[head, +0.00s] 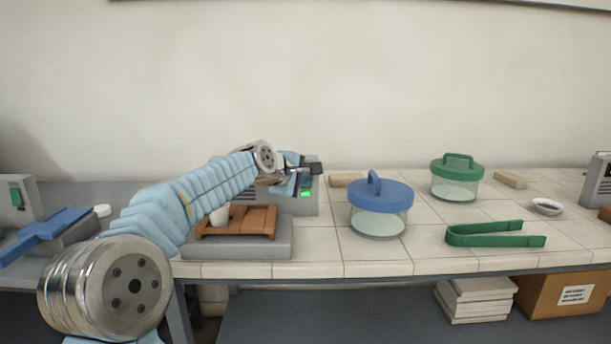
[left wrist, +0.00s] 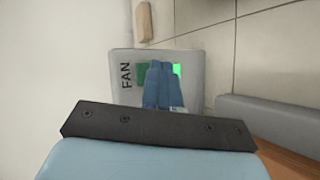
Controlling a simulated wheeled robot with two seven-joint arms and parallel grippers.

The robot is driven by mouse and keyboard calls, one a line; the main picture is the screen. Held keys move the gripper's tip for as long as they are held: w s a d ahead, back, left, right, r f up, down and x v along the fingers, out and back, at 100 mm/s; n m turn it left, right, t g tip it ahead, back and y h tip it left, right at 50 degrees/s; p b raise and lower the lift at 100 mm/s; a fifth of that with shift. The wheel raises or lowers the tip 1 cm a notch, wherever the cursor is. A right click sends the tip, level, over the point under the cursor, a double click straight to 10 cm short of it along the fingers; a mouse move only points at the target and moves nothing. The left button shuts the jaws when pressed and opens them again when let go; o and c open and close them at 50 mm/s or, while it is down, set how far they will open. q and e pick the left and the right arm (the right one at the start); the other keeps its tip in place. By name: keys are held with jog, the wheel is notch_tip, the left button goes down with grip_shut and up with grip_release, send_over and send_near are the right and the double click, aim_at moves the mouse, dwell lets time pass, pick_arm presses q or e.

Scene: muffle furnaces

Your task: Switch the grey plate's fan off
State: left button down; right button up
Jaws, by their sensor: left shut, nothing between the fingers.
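The grey plate (head: 280,243) stands on the tiled bench with a brown wooden rack and a white cup on it. Behind it is the grey fan switch box (head: 303,208), with a lit green patch. In the left wrist view the box (left wrist: 195,90) bears the word FAN, with a dark green part (left wrist: 142,71) and a bright green part (left wrist: 177,69). My left gripper (head: 315,169) is shut and empty, over the box. Its blue fingertips (left wrist: 160,70) cover the middle of the switch; touching or apart, I cannot tell. My right gripper is out of view.
A blue-lidded glass jar (head: 380,196) stands right of the box, a green-lidded one (head: 456,168) farther back. Green tongs (head: 495,234) lie at the front right. A wooden block (head: 346,180) lies behind the box. Bare tiles lie between them.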

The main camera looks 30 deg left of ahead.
pick_arm(q)
jog(key=shift+w+a, duration=0.1)
dwell(0.6)
jog(key=shift+w+a+p, duration=0.15)
jog(key=shift+w+p, duration=0.1)
jog(key=shift+p, duration=0.1)
jog(key=shift+w+a+r, duration=0.1)
jog(key=shift+w+a, duration=0.05)
jog(key=shift+w, duration=0.15)
dwell(0.4)
jog(key=shift+s, duration=0.15)
jog(key=shift+s+d, duration=0.4)
jog(key=shift+s, duration=0.1)
dwell(0.4)
jog(key=shift+s+d+f+b, duration=0.15)
jog(key=shift+s+d+b, duration=0.1)
jog(key=shift+s+d, duration=0.35)
jog(key=shift+s+d+f+b, duration=0.1)
jog(key=shift+s+d+b, duration=0.2)
jog(key=shift+s, duration=0.5)
jog(key=shift+s+d+f+b, duration=0.15)
jog(key=shift+s+d+b, duration=0.2)
jog(key=shift+s, duration=0.35)
